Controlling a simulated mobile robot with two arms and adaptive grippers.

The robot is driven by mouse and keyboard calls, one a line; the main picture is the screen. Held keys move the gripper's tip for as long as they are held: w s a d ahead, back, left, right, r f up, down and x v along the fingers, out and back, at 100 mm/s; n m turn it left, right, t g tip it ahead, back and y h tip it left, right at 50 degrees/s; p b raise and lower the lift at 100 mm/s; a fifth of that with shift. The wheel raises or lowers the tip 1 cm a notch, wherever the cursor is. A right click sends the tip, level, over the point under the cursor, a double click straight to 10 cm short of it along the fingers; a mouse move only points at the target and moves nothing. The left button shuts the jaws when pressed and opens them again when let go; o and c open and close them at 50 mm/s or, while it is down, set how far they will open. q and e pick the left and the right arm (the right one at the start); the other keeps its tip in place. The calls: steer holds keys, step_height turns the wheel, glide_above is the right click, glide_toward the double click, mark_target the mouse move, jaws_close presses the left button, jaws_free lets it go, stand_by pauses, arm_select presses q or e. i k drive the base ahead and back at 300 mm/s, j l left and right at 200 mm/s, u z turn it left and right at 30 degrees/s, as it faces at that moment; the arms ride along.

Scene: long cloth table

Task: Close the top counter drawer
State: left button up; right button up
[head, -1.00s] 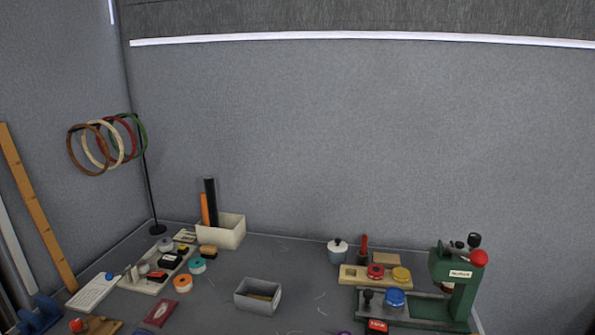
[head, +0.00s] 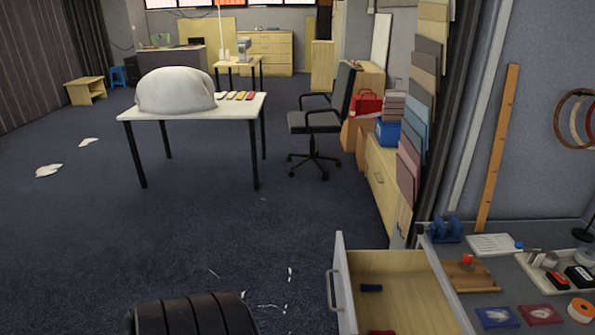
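The counter drawer (head: 397,280) is pulled open at the lower right of the head view. It has a pale wood inside and a light grey front panel with a bar handle (head: 334,291) facing left. A small dark blue item (head: 371,288) and a red item (head: 381,332) lie inside it. The drawer's near end is cut off by the bottom edge. The grey counter (head: 447,248) is to its right. Neither of my grippers shows.
On the counter are a blue tape dispenser (head: 447,229), a wooden board (head: 470,275) and an orange tape roll (head: 580,309). Dark carpet (head: 215,240) lies open left of the drawer. Farther back stand a white table (head: 190,122) and an office chair (head: 318,121).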

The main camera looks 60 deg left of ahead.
mark_target(412, 300)
steer(key=u, duration=1.6)
